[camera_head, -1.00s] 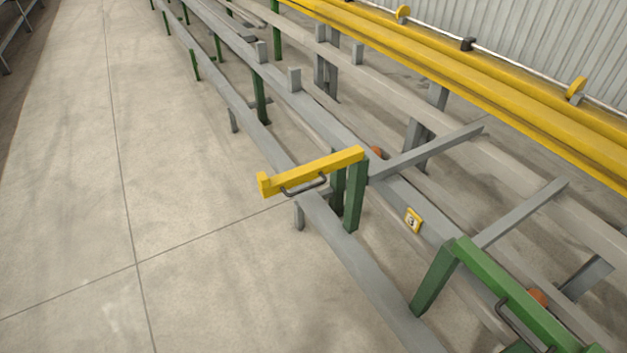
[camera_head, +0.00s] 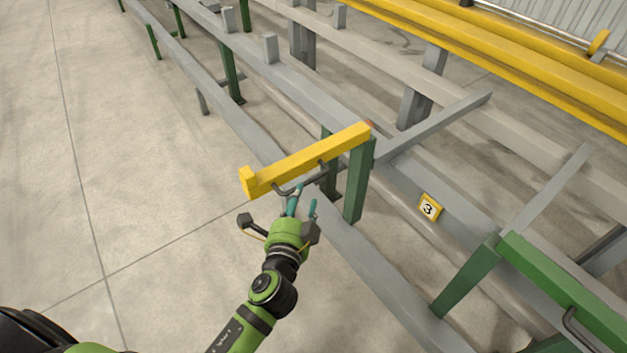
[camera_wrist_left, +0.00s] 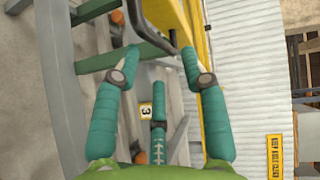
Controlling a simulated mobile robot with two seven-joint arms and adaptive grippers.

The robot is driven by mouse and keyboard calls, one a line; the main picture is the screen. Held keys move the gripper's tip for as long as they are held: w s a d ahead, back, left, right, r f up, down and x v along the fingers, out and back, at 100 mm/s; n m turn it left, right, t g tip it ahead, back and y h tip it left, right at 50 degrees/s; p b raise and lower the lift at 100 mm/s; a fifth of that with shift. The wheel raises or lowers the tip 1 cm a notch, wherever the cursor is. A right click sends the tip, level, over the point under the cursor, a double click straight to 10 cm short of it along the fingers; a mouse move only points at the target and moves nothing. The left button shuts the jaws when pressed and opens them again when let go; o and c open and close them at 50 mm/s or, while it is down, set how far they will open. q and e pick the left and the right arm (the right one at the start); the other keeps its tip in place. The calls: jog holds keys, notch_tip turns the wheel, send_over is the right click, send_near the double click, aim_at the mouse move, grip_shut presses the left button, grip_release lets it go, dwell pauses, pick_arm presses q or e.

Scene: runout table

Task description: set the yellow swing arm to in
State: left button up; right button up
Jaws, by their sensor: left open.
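The yellow swing arm (camera_head: 310,158) sticks out from the top of a green post (camera_head: 357,182) over the floor on the walkway side. A dark bar handle (camera_head: 318,176) hangs along its near side. My left gripper (camera_head: 301,200) is open just below and in front of this handle. In the left wrist view the teal fingers (camera_wrist_left: 160,58) are spread, with the dark handle (camera_wrist_left: 170,45) at their tips and the yellow arm (camera_wrist_left: 198,25) beyond. I cannot tell whether the fingers touch the handle. My right gripper is not in view.
A plate marked 3 (camera_head: 429,207) sits on the grey rail right of the post. A green arm with its own handle (camera_head: 580,329) is at the lower right. Long yellow beams (camera_head: 500,67) run along the back. The concrete floor at left (camera_head: 150,150) is clear.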

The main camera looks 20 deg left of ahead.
aim_at(305, 184)
pick_arm(q)
jog(key=shift+w+a+f, duration=0.1)
jog(key=shift+w+f, duration=0.05)
jog(key=shift+w, duration=0.9)
jog(key=shift+w+a+f, duration=0.15)
jog(key=shift+w+f, duration=0.05)
jog(key=shift+w, duration=0.8)
jog(key=shift+w+a+f, duration=0.1)
jog(key=shift+w+f, duration=0.05)
jog(key=shift+w, duration=0.9)
grip_shut()
